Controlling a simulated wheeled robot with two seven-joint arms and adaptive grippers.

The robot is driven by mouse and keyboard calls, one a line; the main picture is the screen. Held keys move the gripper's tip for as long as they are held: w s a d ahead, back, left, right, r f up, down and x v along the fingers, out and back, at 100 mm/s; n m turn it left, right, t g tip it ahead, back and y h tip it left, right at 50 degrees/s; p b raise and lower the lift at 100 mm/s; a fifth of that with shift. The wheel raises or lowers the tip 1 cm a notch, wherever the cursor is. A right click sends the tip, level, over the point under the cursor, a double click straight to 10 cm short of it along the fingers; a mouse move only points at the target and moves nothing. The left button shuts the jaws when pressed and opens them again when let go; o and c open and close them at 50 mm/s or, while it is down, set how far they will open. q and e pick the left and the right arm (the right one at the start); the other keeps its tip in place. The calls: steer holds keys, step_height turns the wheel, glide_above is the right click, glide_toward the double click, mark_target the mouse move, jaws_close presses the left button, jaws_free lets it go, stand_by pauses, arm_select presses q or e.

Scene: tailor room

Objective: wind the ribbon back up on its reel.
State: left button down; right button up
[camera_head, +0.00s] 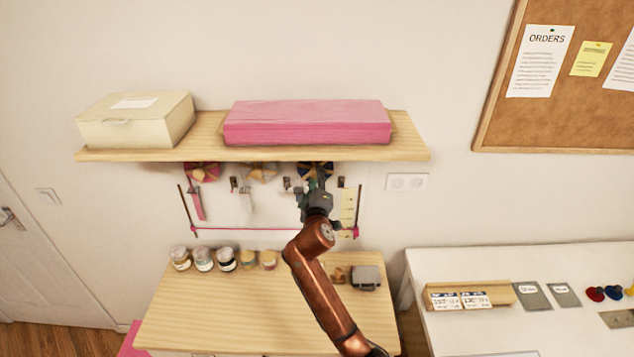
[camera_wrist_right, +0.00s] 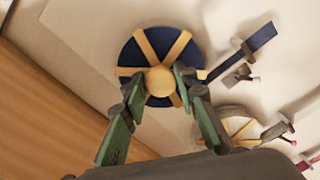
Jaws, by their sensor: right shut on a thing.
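A dark blue reel (camera_wrist_right: 184,56) with wooden spokes and a round wooden hub (camera_wrist_right: 160,81) faces my right wrist camera. It also shows under the shelf in the head view (camera_head: 315,167), partly behind my arm. My right gripper (camera_wrist_right: 158,92) is shut on the hub, one finger on each side; it also shows in the head view (camera_head: 315,190). A strip of dark blue ribbon (camera_wrist_right: 248,52) extends from the reel's right side. A pink reel (camera_head: 201,171) with pink ribbon hanging and a cream reel (camera_head: 261,172) are to the left. My left gripper is out of view.
The wall shelf (camera_head: 418,147) above the reels holds a cream box (camera_head: 135,122) and a pink box (camera_head: 305,124). A pink rail (camera_head: 265,230) runs below. Jars (camera_head: 226,259) and a grey case (camera_head: 367,277) stand on the wooden table (camera_head: 215,313); its front is mostly clear.

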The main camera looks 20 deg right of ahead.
steer(key=shift+a+f+m+b, duration=0.15)
steer(key=shift+m+b, duration=0.75)
steer(key=shift+m, duration=1.25)
steer(key=shift+d+f+m+b, duration=0.1)
steer(key=shift+m+b, duration=0.8)
steer(key=shift+m, duration=1.25)
steer(key=o, duration=1.1)
steer(key=shift+r, duration=0.1)
step_height(320, 180, up, 10)
steer(key=shift+r, duration=0.1)
